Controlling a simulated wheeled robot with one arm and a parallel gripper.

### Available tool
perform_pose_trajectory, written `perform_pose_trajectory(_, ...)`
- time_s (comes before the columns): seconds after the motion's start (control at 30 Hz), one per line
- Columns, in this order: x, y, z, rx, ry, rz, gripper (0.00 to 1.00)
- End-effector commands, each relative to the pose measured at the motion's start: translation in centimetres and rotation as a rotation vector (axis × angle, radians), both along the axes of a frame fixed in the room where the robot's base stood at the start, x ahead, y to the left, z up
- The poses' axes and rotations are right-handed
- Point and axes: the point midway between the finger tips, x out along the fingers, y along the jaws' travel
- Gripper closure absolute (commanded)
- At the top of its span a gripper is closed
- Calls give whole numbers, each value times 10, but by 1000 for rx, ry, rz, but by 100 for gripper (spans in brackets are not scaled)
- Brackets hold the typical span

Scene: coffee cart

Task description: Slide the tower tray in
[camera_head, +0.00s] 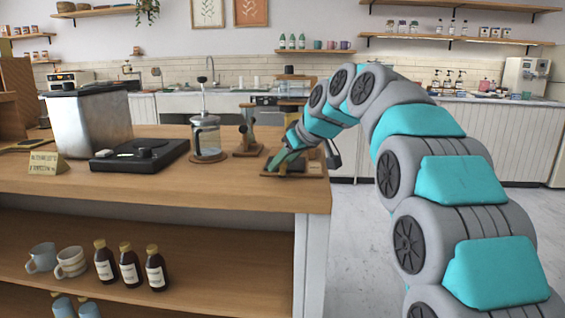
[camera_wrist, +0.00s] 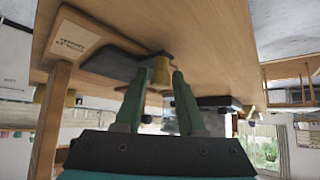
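A wooden tower (camera_head: 294,79) stands at the right end of the counter, partly hidden by my arm. Its wooden base with a printed label (camera_head: 315,168) also shows in the wrist view (camera_wrist: 72,38). A dark tray (camera_wrist: 125,50) with a tan, round knob (camera_wrist: 160,70) lies beside the label. My gripper (camera_head: 278,161) reaches low over the base from the right. In the wrist view its two green fingers (camera_wrist: 159,76) stand apart on either side of the knob. Gaps seem to show beside the knob; contact is unclear. How far the tray sits out is hard to tell.
A French press (camera_head: 206,137) and a wooden stand (camera_head: 247,135) are left of the tower. A black scale (camera_head: 140,155) and a steel box (camera_head: 90,122) are farther left. The counter's front (camera_head: 180,187) is mostly clear; its right edge is close to my arm.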

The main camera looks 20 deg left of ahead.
Motion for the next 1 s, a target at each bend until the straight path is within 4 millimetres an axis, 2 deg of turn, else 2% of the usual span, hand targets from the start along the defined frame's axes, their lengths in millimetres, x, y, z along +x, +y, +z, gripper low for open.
perform_pose_trajectory(0.03, 0, 0, 0, 0, 0, 0, 68)
perform_pose_trajectory(0.3, 0, 0, 0, 0, 0, 0, 98)
perform_pose_trajectory(0.33, 0, 0, 0, 0, 0, 0, 100)
perform_pose_trajectory(1.0, 0, 0, 1, 1, -1, 0, 100)
